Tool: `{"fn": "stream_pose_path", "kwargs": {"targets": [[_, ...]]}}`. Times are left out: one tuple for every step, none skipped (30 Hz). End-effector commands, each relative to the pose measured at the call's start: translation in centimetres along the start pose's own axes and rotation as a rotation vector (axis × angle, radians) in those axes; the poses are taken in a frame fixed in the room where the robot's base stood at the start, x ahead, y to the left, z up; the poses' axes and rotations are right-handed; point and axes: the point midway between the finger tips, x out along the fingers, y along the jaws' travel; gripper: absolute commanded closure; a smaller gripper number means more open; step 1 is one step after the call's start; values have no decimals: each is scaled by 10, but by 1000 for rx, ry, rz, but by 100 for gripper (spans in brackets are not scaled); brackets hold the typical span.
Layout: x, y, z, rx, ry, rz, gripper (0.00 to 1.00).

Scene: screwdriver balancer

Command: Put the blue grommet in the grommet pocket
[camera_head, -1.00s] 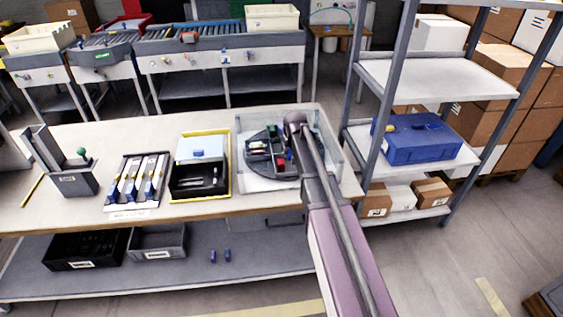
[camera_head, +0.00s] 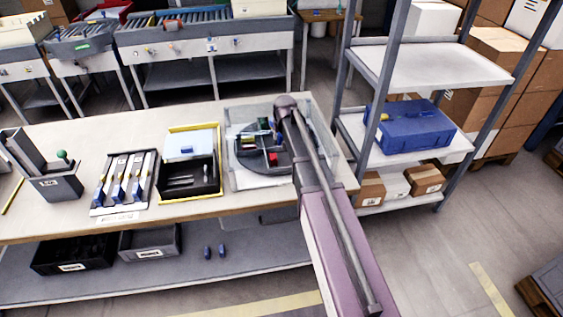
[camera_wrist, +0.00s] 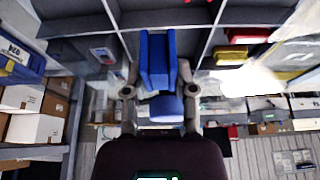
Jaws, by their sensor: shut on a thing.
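In the wrist view my gripper (camera_wrist: 159,82) is shut on a blue piece (camera_wrist: 158,58), which I take to be the blue grommet. A second blue surface (camera_wrist: 165,108) shows just below it, between the fingers. Grey divider walls (camera_wrist: 203,48) of a compartmented tray lie around and beyond the held piece. I cannot tell whether the piece touches the tray or which compartment is the grommet pocket. In the head view the round dark tray (camera_head: 256,164) sits on the table under my arm, which hides the gripper there.
Red and yellow pieces (camera_wrist: 247,36) lie in a compartment at the right in the wrist view. Left of the round tray are a yellow-edged black box (camera_head: 190,182), a rack of blue-tipped tools (camera_head: 124,180) and a grey stand (camera_head: 55,188). A metal shelf (camera_head: 405,137) stands at right.

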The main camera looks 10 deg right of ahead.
Motion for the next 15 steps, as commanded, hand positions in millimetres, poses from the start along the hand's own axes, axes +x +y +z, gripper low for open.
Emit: {"fn": "stream_pose_path", "kwargs": {"targets": [[-3, -2, -1, -2, 0, -1, 97], [-4, -2, -1, -2, 0, -1, 97], [-7, -3, -2, -3, 0, -1, 97], [-10, -4, -3, -4, 0, -1, 97], [-12, -5, -4, -4, 1, -2, 97], [-16, -5, -5, -5, 1, -2, 97], [-19, -6, -5, -5, 1, -2, 97], [-22, -6, -6, -5, 1, -2, 97], [-26, -7, -7, -6, 1, -2, 97], [-28, -7, -8, -6, 1, -2, 97], [-30, -8, -8, -6, 1, -2, 97], [-32, -8, -8, -6, 2, -2, 97], [-33, -8, -9, -7, 2, -3, 97], [-34, -9, -9, -7, 2, -3, 97], [-34, -9, -9, -7, 2, -3, 97]]}}
